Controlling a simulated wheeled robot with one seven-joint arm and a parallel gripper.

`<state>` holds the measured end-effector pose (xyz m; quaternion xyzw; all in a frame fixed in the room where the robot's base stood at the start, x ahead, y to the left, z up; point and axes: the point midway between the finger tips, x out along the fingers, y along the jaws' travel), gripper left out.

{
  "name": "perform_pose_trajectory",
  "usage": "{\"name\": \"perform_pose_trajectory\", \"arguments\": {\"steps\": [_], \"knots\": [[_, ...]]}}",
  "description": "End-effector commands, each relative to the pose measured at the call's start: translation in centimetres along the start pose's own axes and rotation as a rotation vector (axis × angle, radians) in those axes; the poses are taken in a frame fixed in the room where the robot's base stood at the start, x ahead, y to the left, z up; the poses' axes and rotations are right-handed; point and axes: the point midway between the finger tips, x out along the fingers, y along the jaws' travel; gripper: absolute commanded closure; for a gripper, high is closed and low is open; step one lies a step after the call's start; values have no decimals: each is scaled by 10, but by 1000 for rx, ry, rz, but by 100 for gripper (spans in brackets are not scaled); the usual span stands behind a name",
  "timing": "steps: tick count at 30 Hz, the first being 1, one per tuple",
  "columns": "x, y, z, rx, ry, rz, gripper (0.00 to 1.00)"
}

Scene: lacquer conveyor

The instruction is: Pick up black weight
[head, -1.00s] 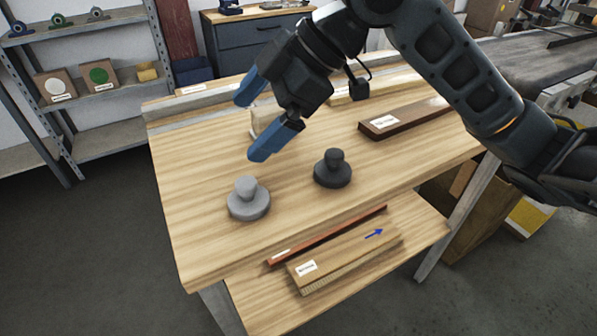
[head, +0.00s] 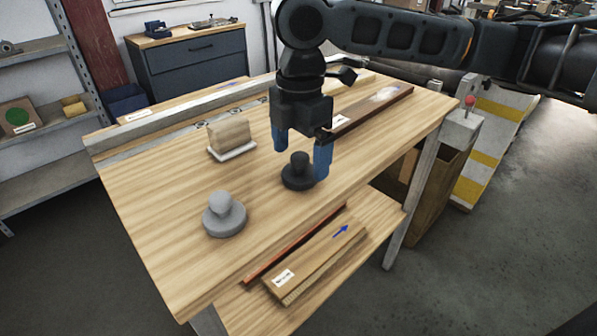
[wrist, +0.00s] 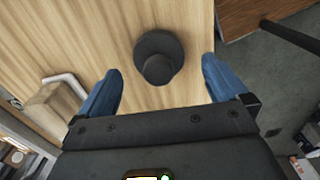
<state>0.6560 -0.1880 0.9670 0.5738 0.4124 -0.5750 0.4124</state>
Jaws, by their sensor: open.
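The black weight (head: 298,172) stands upright on the wooden workbench, a round base with a knob on top. My gripper (head: 302,160) points down over it with its blue fingers spread and nothing between them held. In the head view the right finger overlaps the weight's right edge. In the wrist view the black weight (wrist: 158,58) lies beyond the fingertips, roughly centred between the two blue fingers (wrist: 160,78). Contact is not visible.
A grey weight (head: 224,214) stands to the left on the workbench (head: 160,210). A beige block on a white tray (head: 232,153) is behind it. A dark brown board (head: 385,102) lies right of my gripper. Planks (head: 315,262) rest on the lower shelf.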

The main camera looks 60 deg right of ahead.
Motion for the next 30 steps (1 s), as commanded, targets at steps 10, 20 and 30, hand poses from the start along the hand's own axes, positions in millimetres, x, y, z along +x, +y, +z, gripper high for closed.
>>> {"name": "perform_pose_trajectory", "arguments": {"steps": [10,20,30], "knots": [[34,1,1,0,1,1,0],[34,1,1,0,1,1,14],[34,1,0,0,1,1,47]]}}
